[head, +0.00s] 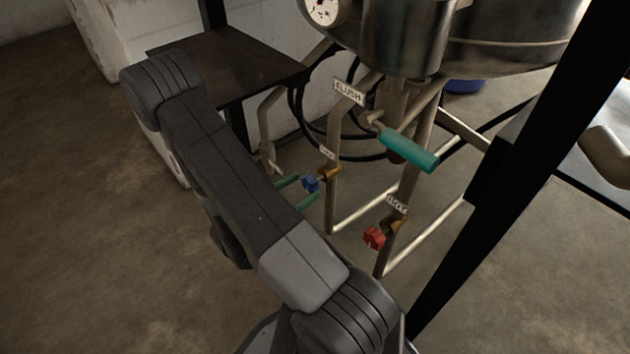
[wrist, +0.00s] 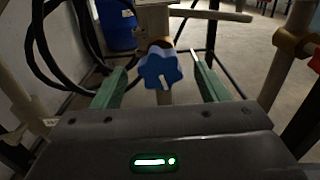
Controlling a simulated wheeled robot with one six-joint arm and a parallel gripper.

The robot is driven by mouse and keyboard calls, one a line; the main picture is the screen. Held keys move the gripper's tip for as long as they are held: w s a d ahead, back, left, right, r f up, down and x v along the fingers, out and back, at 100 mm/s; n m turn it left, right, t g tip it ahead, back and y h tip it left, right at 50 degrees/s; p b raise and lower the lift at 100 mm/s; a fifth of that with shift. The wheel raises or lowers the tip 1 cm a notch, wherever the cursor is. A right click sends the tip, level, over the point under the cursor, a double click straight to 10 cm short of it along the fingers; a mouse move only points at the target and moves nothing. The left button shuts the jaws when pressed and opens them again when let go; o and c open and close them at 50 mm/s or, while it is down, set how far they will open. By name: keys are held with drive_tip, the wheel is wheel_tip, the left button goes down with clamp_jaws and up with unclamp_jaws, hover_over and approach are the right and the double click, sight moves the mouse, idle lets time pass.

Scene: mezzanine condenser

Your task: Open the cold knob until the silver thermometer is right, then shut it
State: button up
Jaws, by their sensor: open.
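The blue cold knob (head: 311,184) sits on a brass valve on a thin upright pipe, left of the red knob. In the wrist view the blue knob (wrist: 160,71) shows a white mark on its face, pointing down and slightly right. My gripper (head: 297,191) is open, its green fingers pointing at the blue knob. In the wrist view the knob appears between the two fingertips, with a gap on each side; I cannot tell how deep it sits between them. A round white-faced dial (head: 322,10) with a silver rim is cut off at the top of the head view; its reading is not legible.
A red knob (head: 374,238) is on the pipe to the right. A teal-handled lever (head: 408,150) sticks out under the FLUSH sign (head: 348,92). Black hoses and a dark shelf (head: 225,65) lie behind. A black post (head: 520,150) stands at the right.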

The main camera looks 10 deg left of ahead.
sight(307, 185)
drive_tip(key=shift+b+x, duration=0.35)
drive_tip(key=shift+x, duration=2.2)
drive_tip(key=c, duration=1)
